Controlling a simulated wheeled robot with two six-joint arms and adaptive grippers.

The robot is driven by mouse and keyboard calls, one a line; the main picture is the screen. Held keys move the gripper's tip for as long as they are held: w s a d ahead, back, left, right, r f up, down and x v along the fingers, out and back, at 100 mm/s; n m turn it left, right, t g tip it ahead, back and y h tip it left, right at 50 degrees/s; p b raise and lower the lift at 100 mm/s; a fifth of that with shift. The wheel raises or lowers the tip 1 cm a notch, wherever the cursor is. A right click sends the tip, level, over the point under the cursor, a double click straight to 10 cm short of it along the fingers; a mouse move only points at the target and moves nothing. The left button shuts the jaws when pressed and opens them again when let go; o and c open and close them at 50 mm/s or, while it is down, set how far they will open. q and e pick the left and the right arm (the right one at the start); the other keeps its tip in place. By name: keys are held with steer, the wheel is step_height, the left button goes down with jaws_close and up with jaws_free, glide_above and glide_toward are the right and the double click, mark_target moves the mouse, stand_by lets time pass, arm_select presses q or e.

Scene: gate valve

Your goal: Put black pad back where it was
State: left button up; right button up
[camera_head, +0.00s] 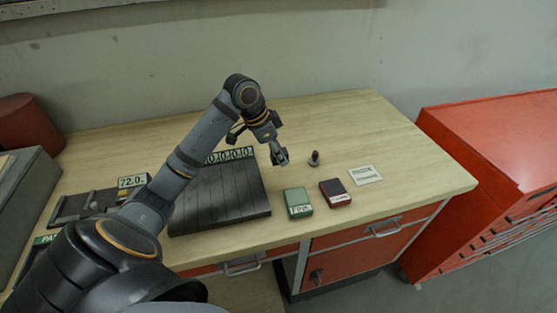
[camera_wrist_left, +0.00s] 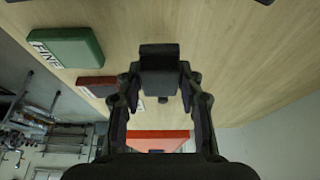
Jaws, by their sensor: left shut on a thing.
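My left gripper (camera_head: 279,156) is above the table, left of a small dark knob. In the left wrist view, the gripper (camera_wrist_left: 160,78) is shut on a dark block, which I take for the black pad (camera_wrist_left: 160,60), held between its fingers. In the head view the held thing is small and hard to tell from the fingers. A green pad (camera_head: 298,203) and a dark red pad (camera_head: 336,193) lie side by side near the table's front edge. They also show in the left wrist view, green (camera_wrist_left: 68,47) and red (camera_wrist_left: 97,86). My right gripper is not in view.
A white printed card (camera_head: 365,175) lies right of the red pad. The small dark knob (camera_head: 315,159) stands behind the pads. A dark slatted board (camera_head: 225,205) and number plates (camera_head: 132,181) are at left. A red cabinet (camera_head: 490,130) stands to the right. The table's back right is clear.

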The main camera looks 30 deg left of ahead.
mark_target(278, 169)
arm_select(q)
steer(key=shift+w+a+f, duration=0.1)
steer(key=shift+w+f, duration=0.05)
steer(key=shift+f, duration=0.05)
steer(key=shift+w+a+f, duration=0.15)
steer(key=shift+f, duration=0.15)
step_height(278, 169, down, 3)
steer(key=shift+w+a+f+p, duration=0.1)
steer(key=shift+f+p, duration=0.1)
steer(key=shift+p, duration=0.3)
steer(key=o, duration=1.1)
steer(key=shift+f, duration=0.15)
steer(key=shift+o, duration=0.2)
